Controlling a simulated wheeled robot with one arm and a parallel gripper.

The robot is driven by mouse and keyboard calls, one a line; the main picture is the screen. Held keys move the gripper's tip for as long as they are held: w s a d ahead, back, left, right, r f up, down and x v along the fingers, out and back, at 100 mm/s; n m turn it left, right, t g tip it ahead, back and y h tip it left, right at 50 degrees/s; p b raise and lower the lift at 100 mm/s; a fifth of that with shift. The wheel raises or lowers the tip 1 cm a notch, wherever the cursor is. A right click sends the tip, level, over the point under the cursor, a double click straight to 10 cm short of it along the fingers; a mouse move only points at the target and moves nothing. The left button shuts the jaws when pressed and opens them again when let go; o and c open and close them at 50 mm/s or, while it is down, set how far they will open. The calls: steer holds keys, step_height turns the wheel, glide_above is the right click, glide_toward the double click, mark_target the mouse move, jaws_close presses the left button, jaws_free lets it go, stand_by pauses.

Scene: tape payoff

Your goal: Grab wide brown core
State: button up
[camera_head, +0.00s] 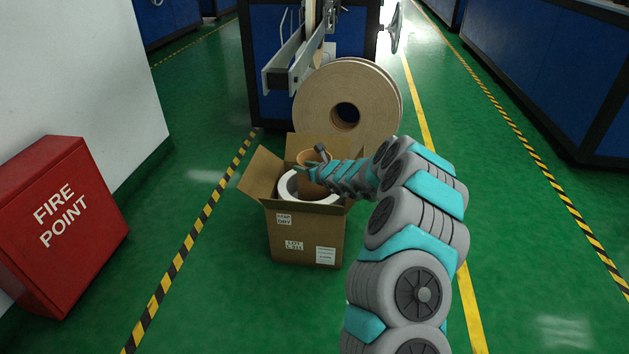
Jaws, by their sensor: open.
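An open cardboard box (308,240) stands on the floor in the middle of the view. A brown core (308,187) sits in it, partly ringed by a white roll or ring (286,188). An orange-brown curved rim (304,156) shows behind, at the back of the box; I cannot tell whether it belongs to the same core or to another. My gripper (311,159) reaches in from the right, over the box opening at the brown pieces. It is open. My gripper and arm hide part of the box's contents, and contact cannot be made out.
A large tan roll (378,104) stands behind the box, by a blue machine (271,80) with a grey metal arm (288,62). A red fire point box (62,225) is at left by a white wall. Green floor is clear on both sides of the box.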

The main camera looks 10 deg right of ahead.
steer(key=shift+p+x, duration=0.4)
steer(key=shift+x, duration=0.5)
steer(key=shift+c, duration=0.3)
jaws_close()
stand_by(0.6)
